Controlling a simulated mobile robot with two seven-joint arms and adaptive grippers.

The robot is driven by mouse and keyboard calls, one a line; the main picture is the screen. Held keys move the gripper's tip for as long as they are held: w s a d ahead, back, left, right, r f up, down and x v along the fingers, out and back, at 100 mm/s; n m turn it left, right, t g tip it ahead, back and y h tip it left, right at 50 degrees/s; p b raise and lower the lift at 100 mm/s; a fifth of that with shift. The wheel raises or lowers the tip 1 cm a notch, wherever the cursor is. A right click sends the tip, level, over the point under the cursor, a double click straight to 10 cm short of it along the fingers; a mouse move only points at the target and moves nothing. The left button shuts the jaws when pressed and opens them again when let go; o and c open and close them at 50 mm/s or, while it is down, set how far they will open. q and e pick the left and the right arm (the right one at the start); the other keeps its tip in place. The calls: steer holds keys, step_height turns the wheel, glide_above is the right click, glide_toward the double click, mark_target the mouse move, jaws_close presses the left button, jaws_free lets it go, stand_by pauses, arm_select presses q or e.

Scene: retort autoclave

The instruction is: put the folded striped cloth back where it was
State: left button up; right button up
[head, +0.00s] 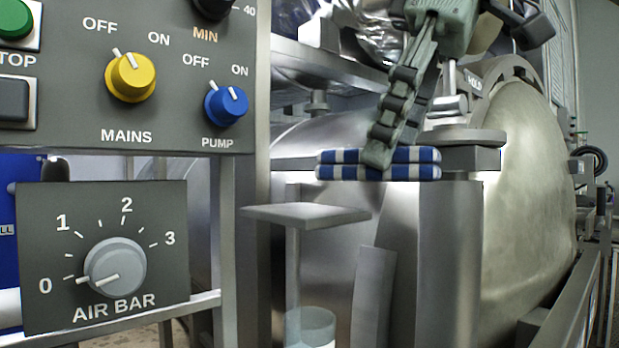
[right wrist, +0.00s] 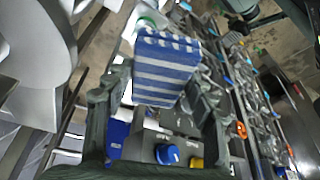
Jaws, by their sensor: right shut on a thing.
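The folded striped cloth (head: 338,165) is blue and white, in two stacked layers, and lies level in the head view. My right gripper (head: 378,155) comes down from above with its fingers on the cloth's sides, shut on it. In the right wrist view the cloth (right wrist: 166,62) sits between the two fingers. In the head view the cloth is level with the top of a steel block beside the autoclave; I cannot tell whether it touches it. My left gripper is not in view.
A control panel (head: 178,90) with a yellow MAINS knob and a blue PUMP knob stands at the left, above an AIR BAR dial (head: 115,268). A small square steel plate (head: 305,215) on a post is below left of the cloth. The rounded steel autoclave (head: 525,190) fills the right.

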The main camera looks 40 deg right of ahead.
steer(key=w, duration=0.7)
steer(key=w+a+p, duration=0.1)
steer(key=w, duration=0.3)
steer(key=shift+w, duration=0.1)
steer(key=shift+w+f, duration=0.1)
steer(key=shift+f, duration=0.05)
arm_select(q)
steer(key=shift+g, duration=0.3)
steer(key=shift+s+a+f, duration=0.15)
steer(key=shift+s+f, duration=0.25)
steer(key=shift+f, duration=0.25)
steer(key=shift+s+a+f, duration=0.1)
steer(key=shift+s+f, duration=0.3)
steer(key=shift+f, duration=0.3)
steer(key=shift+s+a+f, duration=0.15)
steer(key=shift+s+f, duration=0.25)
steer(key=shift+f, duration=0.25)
arm_select(e)
steer(key=shift+f, duration=1.6)
steer(key=o, duration=1.2)
steer(key=shift+f, duration=0.1)
steer(key=v, duration=1.2)
steer(key=shift+d, duration=0.15)
